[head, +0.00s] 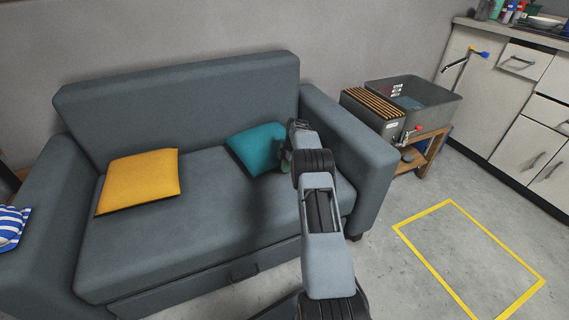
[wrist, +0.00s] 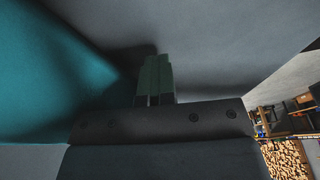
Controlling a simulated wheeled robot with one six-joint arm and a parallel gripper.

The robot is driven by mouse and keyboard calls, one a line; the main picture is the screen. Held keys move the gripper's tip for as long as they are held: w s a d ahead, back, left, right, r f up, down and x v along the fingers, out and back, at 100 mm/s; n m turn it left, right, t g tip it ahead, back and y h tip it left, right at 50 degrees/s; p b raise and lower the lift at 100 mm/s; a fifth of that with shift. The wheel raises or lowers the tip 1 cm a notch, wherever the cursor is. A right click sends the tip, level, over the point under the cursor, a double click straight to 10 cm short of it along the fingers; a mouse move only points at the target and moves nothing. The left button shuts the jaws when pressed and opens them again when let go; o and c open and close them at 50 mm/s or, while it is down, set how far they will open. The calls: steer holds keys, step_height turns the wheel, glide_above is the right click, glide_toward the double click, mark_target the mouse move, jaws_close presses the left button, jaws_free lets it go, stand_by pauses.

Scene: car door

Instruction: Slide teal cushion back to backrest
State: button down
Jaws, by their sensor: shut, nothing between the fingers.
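The teal cushion (head: 253,147) lies on the right part of the grey sofa seat (head: 200,215), near the backrest (head: 190,100). Its right end is partly hidden by my arm. My gripper (head: 285,160) is at the cushion's right side, low over the seat. In the wrist view the cushion (wrist: 50,75) fills the left side. There the greenish fingers of my gripper (wrist: 154,78) are together with nothing between them, just right of the cushion. I cannot tell whether they touch it.
A yellow cushion (head: 139,181) lies on the left of the seat. A blue-and-white striped item (head: 12,226) rests on the left armrest. The right armrest (head: 345,140) stands close beside my arm. A grey tub (head: 430,105) on a wooden stand is further right.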

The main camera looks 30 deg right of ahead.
steer(key=shift+w+a+r+t, duration=0.1)
steer(key=shift+w+r+t, duration=0.25)
steer(key=shift+w, duration=0.4)
steer(key=shift+s, duration=0.15)
steer(key=shift+s+f, duration=0.25)
steer(key=shift+f, duration=0.15)
steer(key=shift+s+a+f, duration=0.15)
steer(key=shift+s, duration=0.55)
steer(key=shift+s+r, duration=0.15)
steer(key=shift+r, duration=0.05)
step_height(320, 180, up, 10)
steer(key=p, duration=0.6)
steer(key=shift+f, duration=0.15)
steer(key=shift+s, duration=0.1)
